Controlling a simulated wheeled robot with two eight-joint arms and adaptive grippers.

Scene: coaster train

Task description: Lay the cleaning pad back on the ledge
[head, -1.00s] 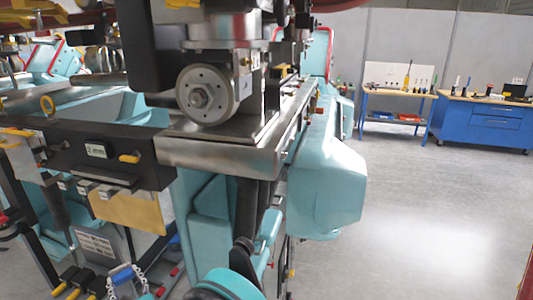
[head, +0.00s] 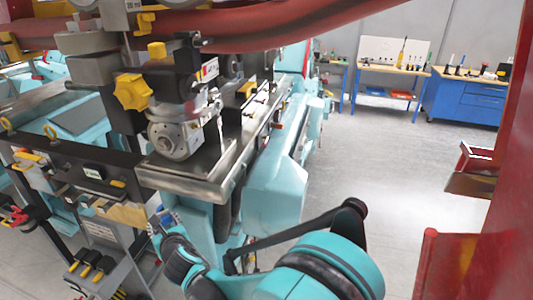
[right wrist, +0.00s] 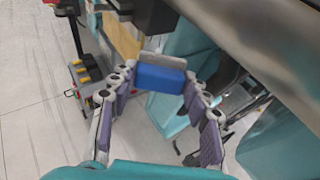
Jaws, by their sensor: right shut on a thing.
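My right gripper (right wrist: 158,82) is shut on the cleaning pad (right wrist: 160,78), a blue block with a grey plate along its far side. The pad sits between the two fingertips in the right wrist view, clear of any surface. In the head view the right gripper (head: 162,220) is small and partly hidden by my arm, below the machine's front. A steel ledge-like edge (head: 185,185) runs along the front of the machine bed above it. A broad metal edge (right wrist: 245,45) also crosses the right wrist view at upper right. I cannot tell which surface is the task's ledge. My left gripper is not in view.
The teal machine body (head: 275,190) stands right of the gripper. Black-and-yellow handles (head: 90,265) stand at lower left. A red post (head: 505,150) and a red beam (head: 300,25) frame the view. The floor (head: 400,160) is open toward the blue workbench (head: 465,100).

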